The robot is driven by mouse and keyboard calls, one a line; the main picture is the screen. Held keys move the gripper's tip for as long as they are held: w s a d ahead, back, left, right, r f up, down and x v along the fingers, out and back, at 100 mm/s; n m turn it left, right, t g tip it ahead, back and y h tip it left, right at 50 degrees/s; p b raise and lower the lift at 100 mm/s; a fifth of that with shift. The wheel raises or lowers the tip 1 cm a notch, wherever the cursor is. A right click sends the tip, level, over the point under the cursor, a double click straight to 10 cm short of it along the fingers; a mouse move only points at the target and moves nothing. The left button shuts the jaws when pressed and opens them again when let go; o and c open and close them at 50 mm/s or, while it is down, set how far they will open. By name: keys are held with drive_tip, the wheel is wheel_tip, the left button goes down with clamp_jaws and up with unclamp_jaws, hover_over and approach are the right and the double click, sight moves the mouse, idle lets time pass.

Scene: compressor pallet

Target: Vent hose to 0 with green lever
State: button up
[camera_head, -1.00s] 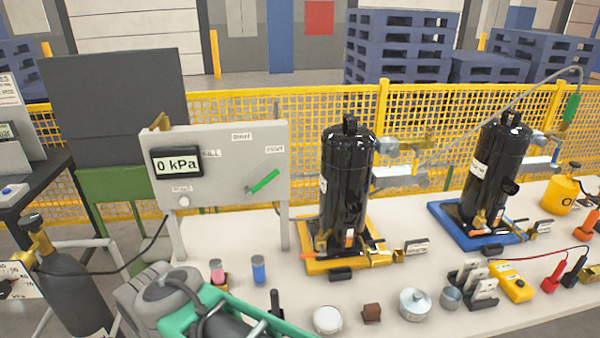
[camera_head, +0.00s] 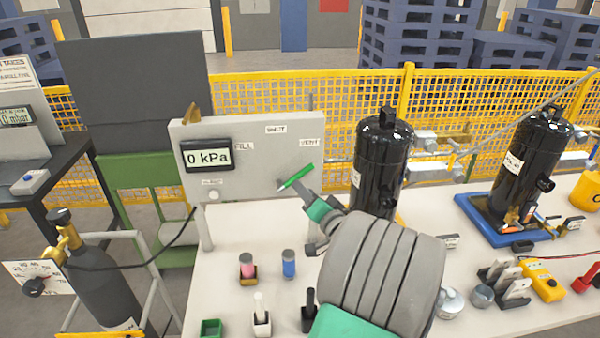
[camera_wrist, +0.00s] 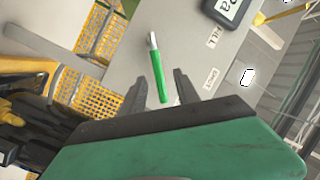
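The grey panel (camera_head: 250,134) carries a display (camera_head: 207,157) reading 0 kPa. The green lever (camera_head: 297,176) on its right side slants up and right, toward the VENT label (camera_head: 310,143). FILL (camera_head: 244,147) is at left and SHUT (camera_head: 276,129) at top. In the wrist view the green lever (camera_wrist: 158,75) has its free end between the spread fingertips of my gripper (camera_wrist: 160,85), with gaps on both sides. In the head view my gripper (camera_head: 302,192) is just below and right of the lever. The fingers look open; contact is not visible.
A gas bottle (camera_head: 100,275) stands left of the white table (camera_head: 235,312). Black compressors (camera_head: 382,160) stand to the right, one partly behind my arm. Small pink and blue vials (camera_head: 289,264) and other small items stand below the panel. A yellow mesh fence (camera_head: 470,110) is behind.

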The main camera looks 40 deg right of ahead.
sight(301, 176)
drive_tip(key=shift+m+h, duration=0.3)
drive_tip(key=x, duration=0.2)
drive_tip(key=d+p+x, duration=0.1)
drive_tip(key=x, duration=0.2)
drive_tip(key=p+x, duration=0.1)
drive_tip(key=x, duration=0.1)
drive_tip(key=shift+d+r, duration=0.3)
drive_tip(key=shift+s, duration=0.1)
drive_tip(key=shift+c, duration=0.2)
clamp_jaws()
idle(0.5)
